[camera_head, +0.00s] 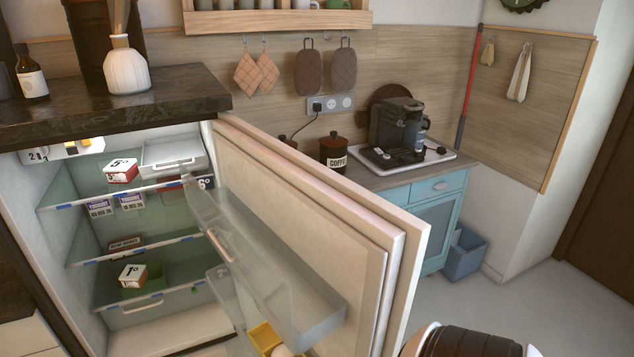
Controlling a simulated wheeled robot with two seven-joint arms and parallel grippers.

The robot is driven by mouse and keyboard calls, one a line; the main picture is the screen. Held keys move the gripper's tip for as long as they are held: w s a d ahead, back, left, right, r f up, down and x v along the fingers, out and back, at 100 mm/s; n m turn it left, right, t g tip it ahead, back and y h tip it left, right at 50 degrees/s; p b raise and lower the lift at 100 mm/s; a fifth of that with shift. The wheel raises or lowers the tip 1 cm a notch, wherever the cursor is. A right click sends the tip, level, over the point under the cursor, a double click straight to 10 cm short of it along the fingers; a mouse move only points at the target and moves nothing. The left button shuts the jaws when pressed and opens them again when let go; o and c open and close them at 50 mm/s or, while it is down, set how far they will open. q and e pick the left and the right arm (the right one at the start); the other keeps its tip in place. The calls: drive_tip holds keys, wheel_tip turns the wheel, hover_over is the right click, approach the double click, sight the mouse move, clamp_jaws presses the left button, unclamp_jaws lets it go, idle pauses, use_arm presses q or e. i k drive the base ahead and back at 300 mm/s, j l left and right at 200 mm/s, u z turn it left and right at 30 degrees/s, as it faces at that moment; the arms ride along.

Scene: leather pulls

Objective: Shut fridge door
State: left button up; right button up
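The fridge (85,210) is at the left under a dark counter top, with its lit inside in plain view. Its door (310,215) stands wide open. It swings out toward the lower right from its right side, its inner face turned to me. Clear door bins (265,265) are on that face, and a yellow item (265,338) sits in the lowest one. The door's thick free edge (405,285) is right of centre. A white and black ribbed part of my arm shows at the bottom edge, right of the door. Neither gripper shows.
Glass shelves (135,248) in the fridge hold several food packs. A white vase (126,68) and dark bottle (30,75) stand on the dark counter. Behind the door is a blue cabinet (440,225) with a coffee machine (398,128). Bare floor (530,300) lies right of the door.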

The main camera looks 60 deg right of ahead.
sight(338, 264)
drive_tip(key=k+l, duration=0.1)
drive_tip(key=l, duration=2.25)
drive_tip(key=k, duration=0.05)
